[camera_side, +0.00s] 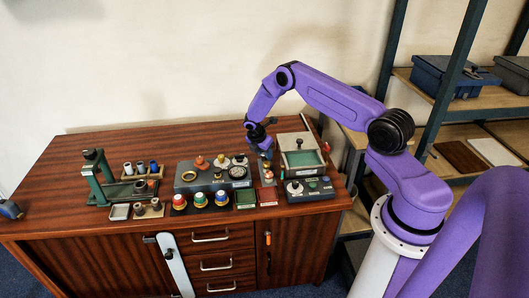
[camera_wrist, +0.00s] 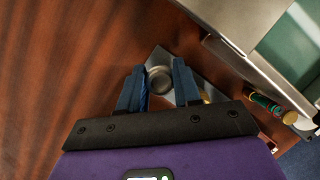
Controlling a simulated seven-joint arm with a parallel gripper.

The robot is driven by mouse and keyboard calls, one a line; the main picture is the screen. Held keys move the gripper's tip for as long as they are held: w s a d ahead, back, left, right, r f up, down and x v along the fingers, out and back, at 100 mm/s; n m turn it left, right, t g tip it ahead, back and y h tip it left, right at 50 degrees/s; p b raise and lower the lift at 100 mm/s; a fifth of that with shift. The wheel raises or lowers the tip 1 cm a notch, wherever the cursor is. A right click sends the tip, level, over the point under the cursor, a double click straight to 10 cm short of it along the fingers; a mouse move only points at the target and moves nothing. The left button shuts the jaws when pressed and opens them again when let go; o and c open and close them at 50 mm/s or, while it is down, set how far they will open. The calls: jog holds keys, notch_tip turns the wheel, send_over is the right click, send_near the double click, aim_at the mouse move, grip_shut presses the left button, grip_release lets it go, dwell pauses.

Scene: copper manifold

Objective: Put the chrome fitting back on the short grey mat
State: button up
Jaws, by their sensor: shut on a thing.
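My gripper (camera_side: 265,152) hangs over the back of the bench, just left of the box with the green panel. In the wrist view my gripper (camera_wrist: 159,66) has its two blue fingers on either side of a round, dull-silver piece, the chrome fitting (camera_wrist: 159,82). It is shut on this fitting. A grey flat surface, seemingly the short grey mat (camera_wrist: 194,70), shows behind and to the right of the fitting. I cannot tell whether the fitting touches it. In the side view the fitting is too small to make out clearly.
A grey box with a green panel (camera_side: 302,158) stands close on the right. A grey gauge block (camera_side: 206,176) with knobs stands to the left. Coloured buttons (camera_side: 201,200) and a control box (camera_side: 310,189) are in front. Bare wood lies left of the fingers in the wrist view.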

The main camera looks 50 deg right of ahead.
jog(key=shift+f, duration=0.6)
jog(key=o, duration=1.6)
jog(key=shift+c, duration=0.2)
jog(key=shift+r, duration=4.05)
